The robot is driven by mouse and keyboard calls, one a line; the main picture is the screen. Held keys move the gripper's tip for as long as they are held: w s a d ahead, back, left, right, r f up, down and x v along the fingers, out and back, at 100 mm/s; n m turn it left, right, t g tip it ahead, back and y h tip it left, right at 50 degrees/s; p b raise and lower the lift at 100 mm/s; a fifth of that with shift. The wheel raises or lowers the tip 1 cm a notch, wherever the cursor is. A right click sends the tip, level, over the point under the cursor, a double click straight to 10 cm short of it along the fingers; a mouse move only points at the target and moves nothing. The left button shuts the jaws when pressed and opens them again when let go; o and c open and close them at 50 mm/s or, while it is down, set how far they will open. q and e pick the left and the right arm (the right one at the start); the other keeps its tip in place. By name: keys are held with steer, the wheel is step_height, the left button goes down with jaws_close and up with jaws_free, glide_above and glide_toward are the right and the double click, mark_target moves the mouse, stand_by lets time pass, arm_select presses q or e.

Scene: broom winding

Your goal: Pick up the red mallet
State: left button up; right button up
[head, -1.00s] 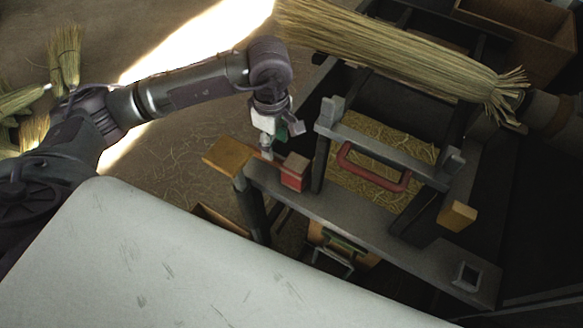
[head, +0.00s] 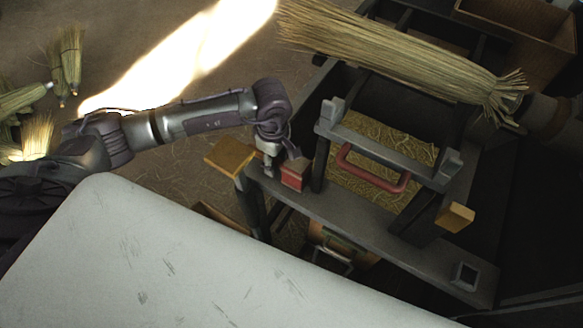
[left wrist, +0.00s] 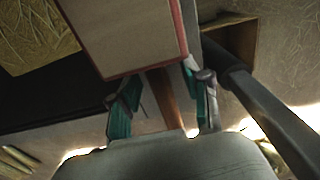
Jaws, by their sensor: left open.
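The red mallet's block-shaped head (head: 294,173) is at the left end of the grey bench (head: 370,236) in the head view. In the left wrist view, the head (left wrist: 122,35) is large and close, with a pale face and red edges. Its brown handle (left wrist: 163,92) shows between my fingers. My left gripper (head: 268,162) is beside the mallet head in the head view, mostly hidden by its own wrist. In the left wrist view, its green-padded fingers (left wrist: 163,108) are apart, one on each side of the handle, with visible gaps. My right gripper is not in view.
A large straw broom (head: 395,55) lies across above the bench frame. A red handle (head: 372,170) bridges the straw-filled middle. Wooden blocks (head: 230,157) (head: 456,217) stick out at the bench ends. A pale surface (head: 190,270) fills the front left.

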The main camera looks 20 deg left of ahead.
arm_select(q)
jaws_close()
